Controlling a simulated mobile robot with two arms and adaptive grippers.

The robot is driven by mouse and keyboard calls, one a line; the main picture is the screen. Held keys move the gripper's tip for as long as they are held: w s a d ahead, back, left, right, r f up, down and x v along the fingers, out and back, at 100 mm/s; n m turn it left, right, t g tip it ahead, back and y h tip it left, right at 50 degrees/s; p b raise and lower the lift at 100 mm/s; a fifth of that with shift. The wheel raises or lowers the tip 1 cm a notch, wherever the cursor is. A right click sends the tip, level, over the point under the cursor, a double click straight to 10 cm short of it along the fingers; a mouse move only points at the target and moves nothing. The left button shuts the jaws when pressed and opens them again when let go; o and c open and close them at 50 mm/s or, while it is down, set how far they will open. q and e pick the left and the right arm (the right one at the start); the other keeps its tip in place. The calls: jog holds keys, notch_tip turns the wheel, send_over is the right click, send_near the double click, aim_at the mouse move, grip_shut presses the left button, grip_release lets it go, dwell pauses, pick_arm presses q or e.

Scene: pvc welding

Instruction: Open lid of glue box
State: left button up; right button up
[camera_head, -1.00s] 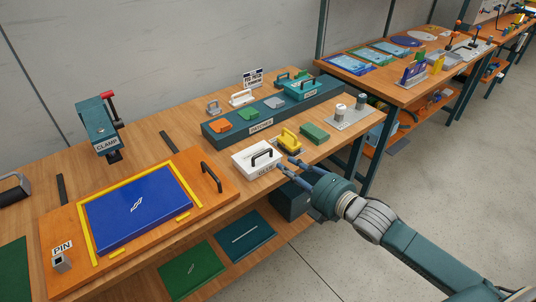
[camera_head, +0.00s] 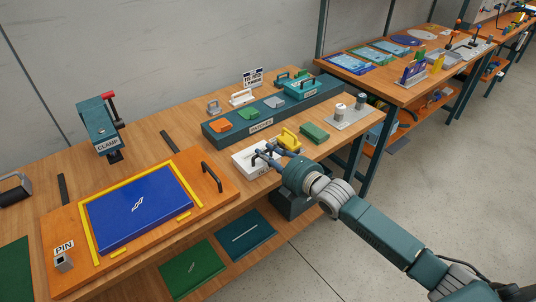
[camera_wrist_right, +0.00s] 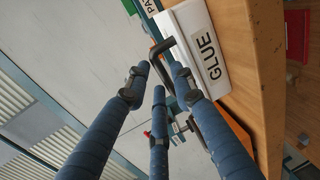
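The white glue box (camera_head: 243,164) with its black lid handle stands near the front edge of the workbench, partly hidden behind my right gripper (camera_head: 268,152). In the right wrist view the white lid with the word GLUE (camera_wrist_right: 203,58) is at the top right, and the black handle (camera_wrist_right: 164,46) rises from it. The right gripper also shows there (camera_wrist_right: 157,82), its three fingers spread. The handle is at the gap between the fingertips, and I cannot tell whether any finger touches it. The lid looks closed. My left gripper is not in view.
A yellow handled tool (camera_head: 289,141) and a green block (camera_head: 314,132) are close to the right of the box. The dark patches tray (camera_head: 240,139) is behind. An orange board (camera_head: 217,180) with a blue sheet is on the left.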

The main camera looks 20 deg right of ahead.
grip_shut()
jog(key=shift+r, duration=0.1)
